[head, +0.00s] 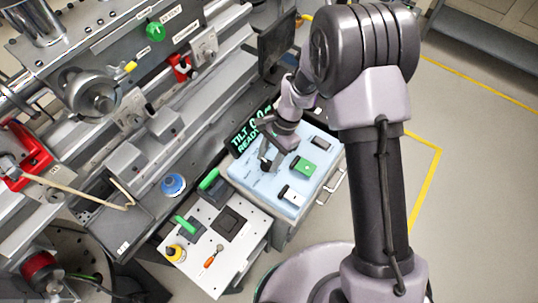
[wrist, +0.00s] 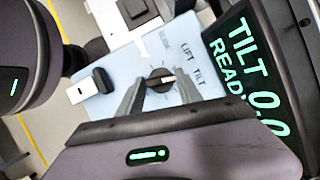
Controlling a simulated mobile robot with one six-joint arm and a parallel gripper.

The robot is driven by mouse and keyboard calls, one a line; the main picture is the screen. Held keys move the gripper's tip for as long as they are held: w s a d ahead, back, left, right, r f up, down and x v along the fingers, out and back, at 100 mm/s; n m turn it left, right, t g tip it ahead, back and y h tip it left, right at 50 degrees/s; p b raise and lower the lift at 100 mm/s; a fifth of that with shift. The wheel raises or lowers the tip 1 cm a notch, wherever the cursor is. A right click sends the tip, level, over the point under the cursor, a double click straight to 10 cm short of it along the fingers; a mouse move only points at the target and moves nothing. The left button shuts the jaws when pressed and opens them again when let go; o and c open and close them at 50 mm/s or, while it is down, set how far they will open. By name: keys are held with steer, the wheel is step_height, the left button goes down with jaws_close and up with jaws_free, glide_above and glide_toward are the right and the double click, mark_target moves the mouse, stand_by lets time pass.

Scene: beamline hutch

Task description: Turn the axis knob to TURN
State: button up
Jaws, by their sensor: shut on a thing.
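The axis knob (wrist: 158,86) is a round dark dial with a white pointer mark, on a light blue panel (wrist: 206,90). The pointer faces right in the wrist view, toward the printed word TILT (wrist: 198,77). LIFT (wrist: 187,50) is printed above it, and a fainter label higher up is hard to read. I cannot read TURN anywhere. My gripper (wrist: 161,79) has one finger on each side of the knob and is shut on it. In the head view my gripper (head: 267,157) is over the panel's left part and hides the knob.
A dark display (wrist: 245,70) beside the panel reads TILT 0.0 READY in green. The panel also carries a green switch block (head: 303,167) and a white-and-black one (head: 291,195). A white tool plate (head: 202,265) with green handles stands at the lower left.

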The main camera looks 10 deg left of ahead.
steer(key=n+h+p, duration=0.1)
steer(key=n, duration=0.2)
steer(key=n+h+p, duration=0.1)
steer(key=n, duration=0.2)
steer(key=shift+a+r+g, duration=0.1)
steer(key=shift+a+g, duration=0.1)
steer(key=shift+g, duration=0.2)
steer(key=n+h, duration=0.1)
steer(key=n, duration=0.2)
steer(key=n+h+p, duration=0.1)
steer(key=n, duration=0.1)
steer(key=shift+a+n+h+p, duration=0.15)
steer(key=shift+n+h+p, duration=0.15)
steer(key=shift+n, duration=0.1)
steer(key=n+t+h, duration=0.1)
steer(key=n, duration=0.1)
steer(key=n+p, duration=0.1)
steer(key=n, duration=0.2)
steer(key=shift+s+a+n+t+h, duration=0.1)
steer(key=shift+n+t+h, duration=0.2)
steer(key=shift+t+h, duration=0.1)
steer(key=n+t, duration=0.1)
steer(key=n, duration=0.1)
steer(key=n+p, duration=0.1)
steer(key=n, duration=0.2)
steer(key=shift+s+t+h, duration=0.1)
steer(key=shift+t+h, duration=0.3)
steer(key=o, duration=1.4)
